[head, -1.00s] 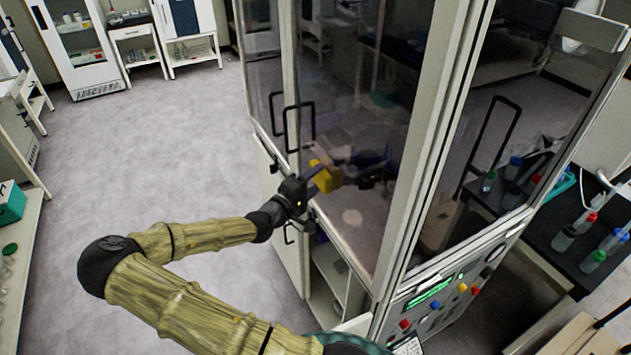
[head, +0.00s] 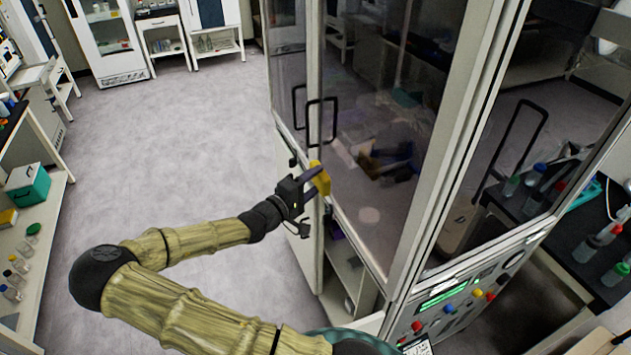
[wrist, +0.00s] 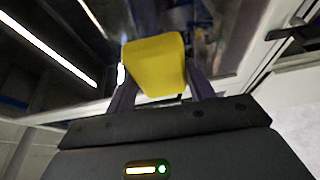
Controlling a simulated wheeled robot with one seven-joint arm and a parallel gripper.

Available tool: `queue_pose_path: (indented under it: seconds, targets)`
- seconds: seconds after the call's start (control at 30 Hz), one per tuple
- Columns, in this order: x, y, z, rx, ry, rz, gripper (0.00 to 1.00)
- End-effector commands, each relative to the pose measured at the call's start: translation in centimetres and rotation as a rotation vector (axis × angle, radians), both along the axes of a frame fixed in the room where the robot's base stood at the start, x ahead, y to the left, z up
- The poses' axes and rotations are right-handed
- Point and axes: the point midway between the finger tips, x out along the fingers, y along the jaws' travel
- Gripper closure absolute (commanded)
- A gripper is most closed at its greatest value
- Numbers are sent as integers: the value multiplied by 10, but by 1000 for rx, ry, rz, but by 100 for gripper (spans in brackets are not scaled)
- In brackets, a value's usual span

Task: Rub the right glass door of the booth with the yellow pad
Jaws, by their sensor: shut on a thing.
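My gripper (head: 312,181) is shut on the yellow pad (head: 320,179). The pad also shows between the two fingers in the wrist view (wrist: 156,64). The right glass door (head: 385,125) of the booth is a tall pane in a pale frame. The pad is by the lower left part of this door, near its frame edge and below the black handle (head: 322,122). I cannot tell whether the pad touches the glass. The left glass door (head: 288,70) stands beside it, with its own black handle.
Below the doors is an open cabinet (head: 345,270) with shelves. A control panel (head: 450,300) with coloured buttons is on the booth's right side. A dark bench with bottles (head: 560,225) stands at right. The floor (head: 190,150) at left is clear.

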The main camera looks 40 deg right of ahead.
Motion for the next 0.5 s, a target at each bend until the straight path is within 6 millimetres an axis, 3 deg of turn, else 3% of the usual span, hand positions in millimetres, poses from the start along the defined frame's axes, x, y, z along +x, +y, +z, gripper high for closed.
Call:
queue_pose_path:
  seconds: [0.5]
  targets:
    - [7, 29, 0, 1, -1, 1, 65]
